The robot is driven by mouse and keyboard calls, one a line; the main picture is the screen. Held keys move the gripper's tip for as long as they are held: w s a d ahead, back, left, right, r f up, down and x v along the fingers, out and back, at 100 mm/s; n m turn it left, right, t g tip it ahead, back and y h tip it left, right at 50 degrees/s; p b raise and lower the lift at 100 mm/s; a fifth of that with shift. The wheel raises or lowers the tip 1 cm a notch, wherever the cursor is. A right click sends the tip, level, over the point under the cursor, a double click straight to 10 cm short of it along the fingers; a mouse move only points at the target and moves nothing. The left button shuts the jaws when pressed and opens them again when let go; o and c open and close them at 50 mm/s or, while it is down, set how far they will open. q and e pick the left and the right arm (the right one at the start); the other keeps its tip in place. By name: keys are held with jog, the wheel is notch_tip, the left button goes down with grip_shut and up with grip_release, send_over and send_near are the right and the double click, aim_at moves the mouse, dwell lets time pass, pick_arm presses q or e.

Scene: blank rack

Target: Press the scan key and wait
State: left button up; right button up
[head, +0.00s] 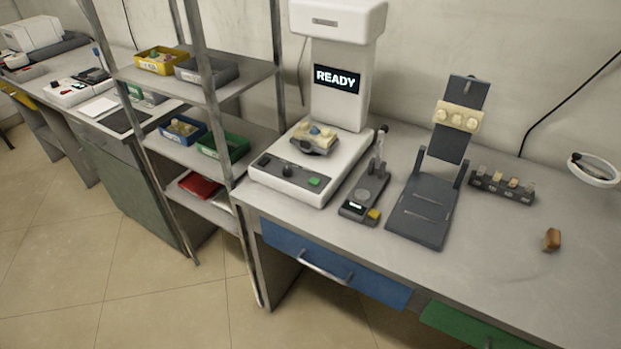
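A white scanner (340,85) stands on the workbench, with a black screen (337,79) reading "READY". Its base carries a dark control strip with a black knob (287,170) and a green key (314,182) at the right end. No label on the green key can be read. Neither of my grippers shows in the head view.
Right of the scanner stand a small device with a yellow button (374,215), a dark tilted stand (425,210) and a block rack (502,187). A brown block (551,239) lies farther right. A metal shelf (240,75) with coloured bins stands left. The bench front is clear.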

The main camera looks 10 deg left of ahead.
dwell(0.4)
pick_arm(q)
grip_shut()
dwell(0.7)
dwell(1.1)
